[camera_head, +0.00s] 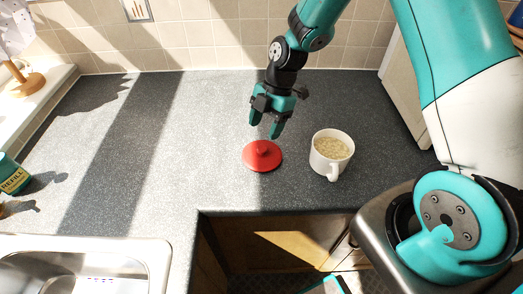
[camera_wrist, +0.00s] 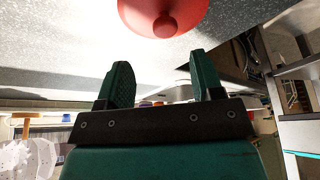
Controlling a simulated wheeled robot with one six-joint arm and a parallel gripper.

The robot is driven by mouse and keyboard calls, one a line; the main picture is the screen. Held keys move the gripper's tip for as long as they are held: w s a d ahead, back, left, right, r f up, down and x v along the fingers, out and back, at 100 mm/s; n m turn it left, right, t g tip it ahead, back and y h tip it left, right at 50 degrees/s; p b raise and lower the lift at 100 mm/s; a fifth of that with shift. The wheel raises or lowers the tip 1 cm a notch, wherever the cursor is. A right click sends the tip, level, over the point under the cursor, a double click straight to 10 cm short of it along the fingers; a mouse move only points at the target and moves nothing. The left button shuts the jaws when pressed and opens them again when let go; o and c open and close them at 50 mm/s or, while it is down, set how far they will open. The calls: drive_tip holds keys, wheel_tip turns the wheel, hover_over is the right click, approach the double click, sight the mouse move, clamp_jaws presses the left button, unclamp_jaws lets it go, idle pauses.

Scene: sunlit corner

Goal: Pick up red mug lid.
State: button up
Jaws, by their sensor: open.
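The red mug lid (camera_head: 262,158) lies on the grey counter, round with a small knob on top. My gripper (camera_head: 264,130) is above the lid, fingers pointing down, open and empty. In the wrist view the lid (camera_wrist: 163,14) shows at the top edge, partly cut off, with its knob towards the fingers. The two green fingers (camera_wrist: 160,76) are apart, with nothing between them that they touch. A white mug (camera_head: 331,155) with pale contents stands upright to the right of the lid, its handle towards the front.
A sink (camera_head: 150,250) is at the lower left. A teal bottle (camera_head: 14,176) stands at the left edge. The tiled wall (camera_head: 190,35) closes off the back. The counter left of the lid (camera_head: 185,140) is clear; its front edge is below the lid.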

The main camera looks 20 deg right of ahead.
sight(262, 147)
drive_tip(key=p+x, duration=0.1)
drive_tip(key=x, duration=0.2)
drive_tip(key=d+p+x, duration=0.1)
drive_tip(key=x, duration=0.1)
drive_tip(key=shift+s+a+f+p, duration=0.1)
drive_tip(key=shift+s+f+p, duration=0.15)
drive_tip(key=shift+p, duration=0.05)
drive_tip(key=shift+a+f, duration=0.15)
drive_tip(key=shift+f, duration=0.35)
drive_tip(key=c, duration=1)
